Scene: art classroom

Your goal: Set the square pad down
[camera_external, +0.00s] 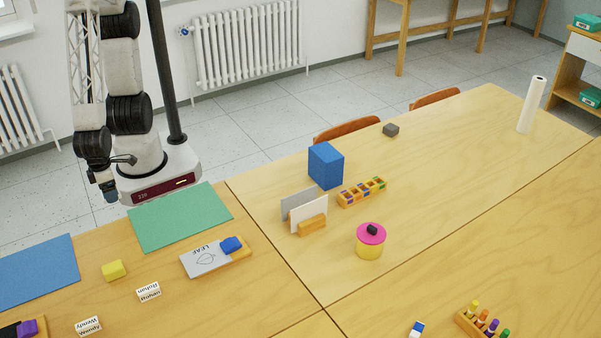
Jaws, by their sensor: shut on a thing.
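My gripper (109,192) hangs at the left, pointing down, beyond the far left corner of the green mat (180,217). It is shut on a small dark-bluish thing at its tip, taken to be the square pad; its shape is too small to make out. The green mat lies flat and bare on the near table. A blue mat (36,272) lies further left, also bare in the part that shows.
A yellow block (114,270), name blocks (149,292) and a LEAF card (204,259) with a blue block (231,245) stand near the green mat. A blue box (326,166), card holder (311,225) and pink-lidded pot (370,241) stand on the right table.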

